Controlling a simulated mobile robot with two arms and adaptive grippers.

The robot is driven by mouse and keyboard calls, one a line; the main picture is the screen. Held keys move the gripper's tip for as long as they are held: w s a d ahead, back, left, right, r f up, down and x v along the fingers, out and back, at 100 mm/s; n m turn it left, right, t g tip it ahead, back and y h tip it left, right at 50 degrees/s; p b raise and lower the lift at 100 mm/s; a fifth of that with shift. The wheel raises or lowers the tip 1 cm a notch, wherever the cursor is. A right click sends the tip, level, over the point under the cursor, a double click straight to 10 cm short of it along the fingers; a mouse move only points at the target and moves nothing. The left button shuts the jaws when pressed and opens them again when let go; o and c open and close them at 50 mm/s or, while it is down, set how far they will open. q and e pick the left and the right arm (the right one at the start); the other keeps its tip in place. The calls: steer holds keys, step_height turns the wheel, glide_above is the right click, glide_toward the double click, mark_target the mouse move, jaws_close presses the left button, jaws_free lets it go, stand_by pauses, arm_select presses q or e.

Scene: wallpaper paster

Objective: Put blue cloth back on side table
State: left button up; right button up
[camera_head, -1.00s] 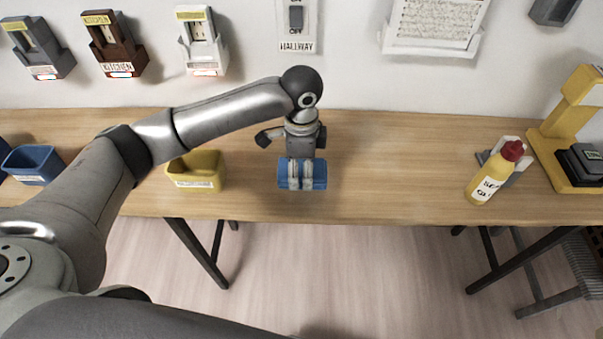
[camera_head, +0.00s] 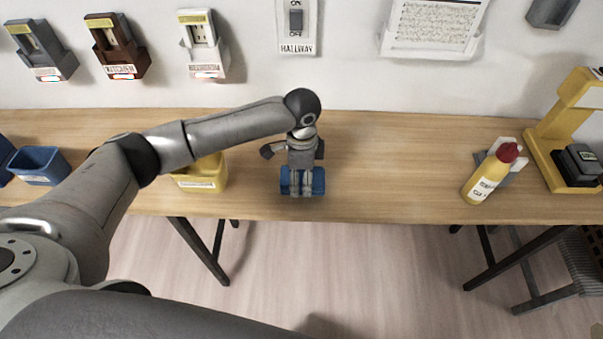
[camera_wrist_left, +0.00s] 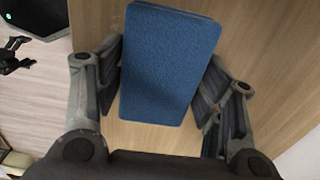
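A blue cloth (camera_head: 318,181) is under my left gripper near the front edge of the wooden table. In the wrist view the cloth (camera_wrist_left: 170,65) is a flat, thick rectangle between the fingers. My left gripper (camera_head: 302,190) points down over it, with a finger along each long side. The left finger is very near or touching the cloth; table shows beside its lower right edge. I cannot tell whether the left gripper (camera_wrist_left: 165,80) presses on the cloth. In the head view the fingers hide its middle. My right gripper is not in view.
A yellow bin (camera_head: 203,174) stands to the left, partly behind my arm, and a blue bin (camera_head: 38,165) farther left. A yellow bottle with a red cap (camera_head: 486,178) and a yellow stand (camera_head: 548,150) are at the right. The table (camera_head: 400,165) between cloth and bottle is clear.

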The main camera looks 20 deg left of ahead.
arm_select(q)
steer(key=o, duration=0.3)
steer(key=shift+f+b, duration=0.1)
steer(key=shift+b, duration=0.35)
steer(key=r, duration=0.5)
steer(key=r+b, duration=0.1)
steer(key=r, duration=0.3)
steer(key=shift+d+r, duration=0.2)
steer(key=shift+r, duration=0.85)
steer(key=shift+s, duration=0.1)
